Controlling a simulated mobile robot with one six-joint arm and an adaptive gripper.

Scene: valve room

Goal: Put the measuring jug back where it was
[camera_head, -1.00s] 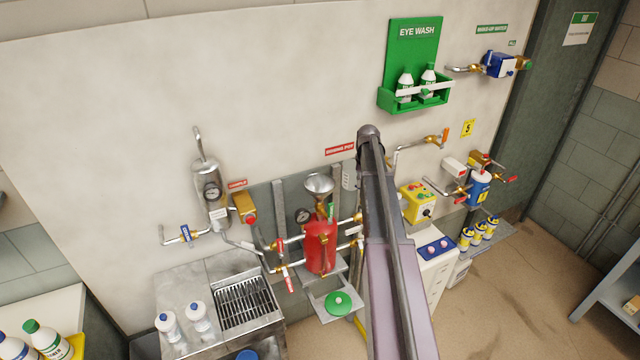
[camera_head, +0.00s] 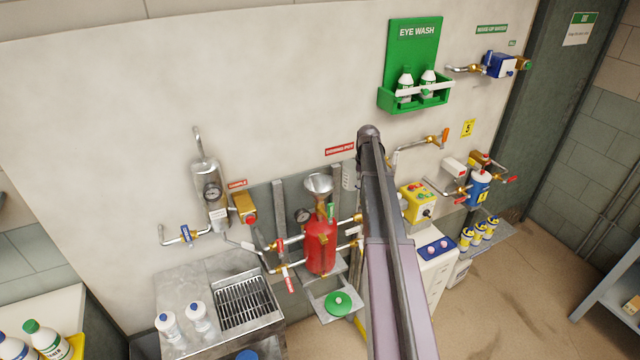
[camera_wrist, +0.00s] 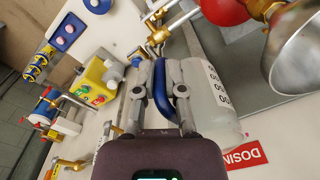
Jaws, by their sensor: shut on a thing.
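The measuring jug (camera_wrist: 212,100) is a translucent whitish cylinder with black markings, on the right of my gripper in the wrist view. Its blue handle (camera_wrist: 162,92) is between the fingers of my gripper (camera_wrist: 160,92), which are shut on it. In the head view a sliver of the jug (camera_head: 349,178) shows left of my arm, under the red dosing pot sign (camera_head: 340,149). My arm hides my gripper and most of the jug there. I cannot tell whether the jug touches the wall or any support.
The steel funnel (camera_wrist: 303,55) and red dosing pot (camera_head: 320,245) stand near the jug, with pipes and valves around them. A yellow box (camera_head: 417,204) and white cabinet (camera_head: 434,262) lie right of my arm.

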